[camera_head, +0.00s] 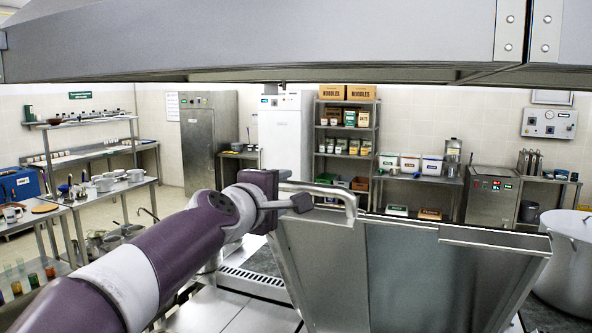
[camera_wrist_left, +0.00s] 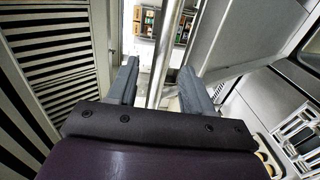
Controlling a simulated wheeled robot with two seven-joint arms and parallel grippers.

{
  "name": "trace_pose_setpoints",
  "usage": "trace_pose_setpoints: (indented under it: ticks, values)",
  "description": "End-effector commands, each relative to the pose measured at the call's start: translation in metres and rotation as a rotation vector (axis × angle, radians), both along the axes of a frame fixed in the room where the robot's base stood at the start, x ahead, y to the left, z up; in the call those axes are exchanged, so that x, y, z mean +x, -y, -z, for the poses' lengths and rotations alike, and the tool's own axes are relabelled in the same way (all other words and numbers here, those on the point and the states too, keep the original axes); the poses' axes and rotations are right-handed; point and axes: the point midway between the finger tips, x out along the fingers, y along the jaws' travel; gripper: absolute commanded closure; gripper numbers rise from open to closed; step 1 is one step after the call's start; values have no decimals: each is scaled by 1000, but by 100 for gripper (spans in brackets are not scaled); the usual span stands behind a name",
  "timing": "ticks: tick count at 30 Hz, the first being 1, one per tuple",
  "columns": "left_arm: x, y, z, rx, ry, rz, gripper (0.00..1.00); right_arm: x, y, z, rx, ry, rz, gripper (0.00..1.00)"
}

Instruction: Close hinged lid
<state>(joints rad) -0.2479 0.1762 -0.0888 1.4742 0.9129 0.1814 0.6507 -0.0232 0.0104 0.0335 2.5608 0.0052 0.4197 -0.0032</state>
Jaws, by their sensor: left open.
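The hinged lid (camera_head: 400,275) is a large stainless steel panel that stands raised and tilted in the lower middle of the head view. Its bar handle (camera_head: 348,197) runs along the upper left edge. My left gripper (camera_head: 298,203) is at this handle, with its arm coming in from the left. In the left wrist view my left gripper (camera_wrist_left: 158,85) has its fingers apart, and the handle bar (camera_wrist_left: 166,45) passes between them. I cannot tell whether either finger touches the bar. The lid also shows on the right of the wrist view (camera_wrist_left: 232,40). My right gripper is not in view.
A metal hood (camera_head: 270,45) hangs across the top of the head view. A large stockpot (camera_head: 568,270) stands to the right of the lid. A vent grille (camera_head: 252,282) and steel counter lie left of the lid. Stocked shelves (camera_head: 345,140) stand far behind.

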Motion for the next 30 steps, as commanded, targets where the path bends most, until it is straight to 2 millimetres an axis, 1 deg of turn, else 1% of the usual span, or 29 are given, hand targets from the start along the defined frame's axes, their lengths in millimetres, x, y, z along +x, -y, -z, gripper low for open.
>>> trace_pose_setpoints:
  ticks: [1, 3, 6, 9, 14, 21, 22, 23, 24, 26, 27, 30]
  values:
    - [12, 5, -2, 0, -4, 2, 49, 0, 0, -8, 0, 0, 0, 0]
    - [26, 12, 0, 1, -4, 2, 49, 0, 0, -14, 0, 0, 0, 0]
    - [43, 18, 3, 1, -4, 1, 49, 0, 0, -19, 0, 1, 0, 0]
    - [54, 22, 3, 3, -1, 0, 49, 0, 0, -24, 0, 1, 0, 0]
    - [62, 26, 6, 3, -1, 0, 49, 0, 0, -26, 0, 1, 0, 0]
    - [63, 26, 7, 3, -1, 0, 49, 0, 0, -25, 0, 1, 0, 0]
    - [63, 26, 7, 3, -1, 0, 53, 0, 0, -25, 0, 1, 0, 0]
    - [63, 26, 7, 3, -1, 0, 62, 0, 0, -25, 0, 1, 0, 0]
    - [63, 26, 7, 3, -1, 0, 76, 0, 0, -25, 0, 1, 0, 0]
    - [63, 26, 7, 3, -1, 0, 95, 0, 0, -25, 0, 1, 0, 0]
    - [63, 26, 8, 3, -2, 0, 100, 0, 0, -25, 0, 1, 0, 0]
    - [63, 26, 8, 3, -2, 0, 100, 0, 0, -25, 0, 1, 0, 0]
